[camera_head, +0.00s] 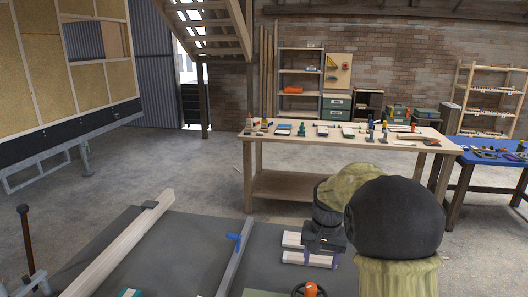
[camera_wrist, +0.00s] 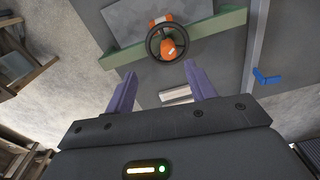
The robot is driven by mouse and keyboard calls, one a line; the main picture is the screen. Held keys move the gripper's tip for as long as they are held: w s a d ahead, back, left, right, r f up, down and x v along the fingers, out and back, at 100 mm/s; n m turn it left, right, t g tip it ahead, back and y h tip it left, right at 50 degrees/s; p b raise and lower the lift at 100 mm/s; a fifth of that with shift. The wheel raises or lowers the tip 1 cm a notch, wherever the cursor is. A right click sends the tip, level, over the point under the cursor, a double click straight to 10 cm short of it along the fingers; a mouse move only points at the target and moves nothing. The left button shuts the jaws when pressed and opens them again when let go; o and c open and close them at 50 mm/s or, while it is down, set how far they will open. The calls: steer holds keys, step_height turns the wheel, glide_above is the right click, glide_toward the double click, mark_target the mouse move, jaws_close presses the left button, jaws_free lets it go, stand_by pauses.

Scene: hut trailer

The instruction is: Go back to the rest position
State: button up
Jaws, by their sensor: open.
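My gripper (camera_wrist: 157,88) is open in the wrist view, with its two purple fingers apart and nothing between them. It hangs above a dark grey surface. In the head view my arm fills the lower right, and my gripper (camera_head: 322,258) is mostly hidden behind it. Pale wooden pieces (camera_wrist: 176,96) lie below and beyond the fingers. An orange object with a dark wheel (camera_wrist: 167,42) lies past the fingertips by a green bar (camera_wrist: 222,22).
A long pale beam (camera_head: 122,245) and a grey bar with a blue clamp (camera_head: 237,240) lie on the dark surface (camera_head: 180,252). Behind stands a wooden workbench (camera_head: 275,140) with many small tools. A blue table (camera_head: 480,160) is at right.

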steer(key=s+f+n+t, duration=0.1)
steer(key=s+f, duration=0.1)
steer(key=s, duration=0.8)
steer(key=s+f+n+t, duration=0.1)
steer(key=s+f+n, duration=0.1)
steer(key=s, duration=0.8)
steer(key=shift+a+f, duration=0.2)
steer(key=shift+f, duration=0.2)
steer(key=shift+c, duration=0.4)
